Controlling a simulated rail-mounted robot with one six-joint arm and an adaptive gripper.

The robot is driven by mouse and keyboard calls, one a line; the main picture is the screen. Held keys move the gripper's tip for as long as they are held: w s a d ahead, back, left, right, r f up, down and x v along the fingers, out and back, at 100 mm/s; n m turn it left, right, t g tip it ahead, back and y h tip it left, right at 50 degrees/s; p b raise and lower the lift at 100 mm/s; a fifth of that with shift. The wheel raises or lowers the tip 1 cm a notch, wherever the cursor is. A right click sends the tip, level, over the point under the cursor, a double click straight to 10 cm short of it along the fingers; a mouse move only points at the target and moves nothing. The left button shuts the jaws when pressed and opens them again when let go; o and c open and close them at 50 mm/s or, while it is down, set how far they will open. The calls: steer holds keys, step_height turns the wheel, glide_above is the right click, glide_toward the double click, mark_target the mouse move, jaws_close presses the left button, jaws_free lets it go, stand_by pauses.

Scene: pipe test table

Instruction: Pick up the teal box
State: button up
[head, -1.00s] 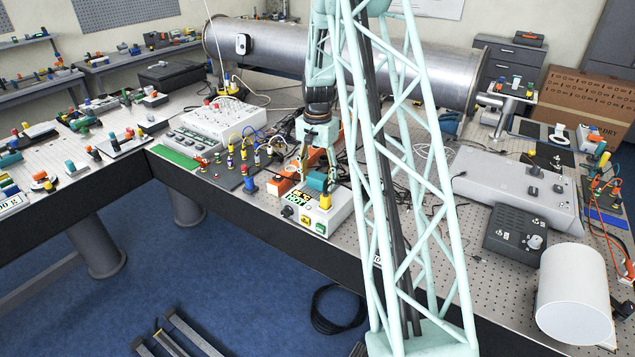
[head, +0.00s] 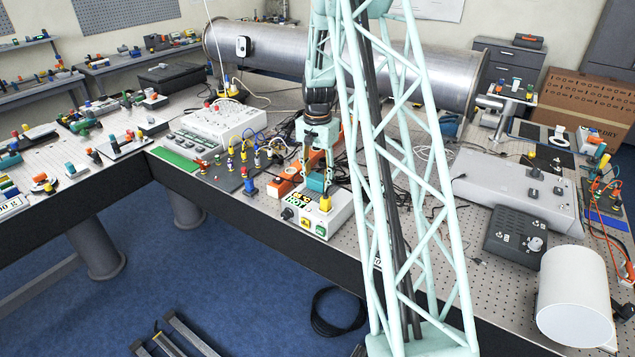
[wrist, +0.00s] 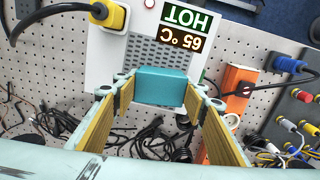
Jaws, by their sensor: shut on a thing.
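The teal box (wrist: 160,87) is between the two fingers of my gripper (wrist: 158,92) in the wrist view, with finger pads against both its sides. In the head view the teal box (head: 317,181) shows small below my gripper (head: 316,166), at the back edge of the white heater unit (head: 318,212). My gripper is shut on the box and points down. The heater's display (wrist: 183,28) reads HOT and 65 °C in the wrist view. I cannot tell whether the box touches the heater's top.
A yellow plug (head: 326,203) stands on the heater, close to the box. An orange block (head: 286,187) lies to the left, and a board with colored connectors (head: 238,172) beyond it. Loose black cables (wrist: 130,135) lie under the gripper. The silver tank (head: 270,50) is behind.

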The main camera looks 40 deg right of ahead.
mark_target(317, 177)
steer(key=shift+r, duration=4.8)
steer(key=shift+a+f, duration=0.1)
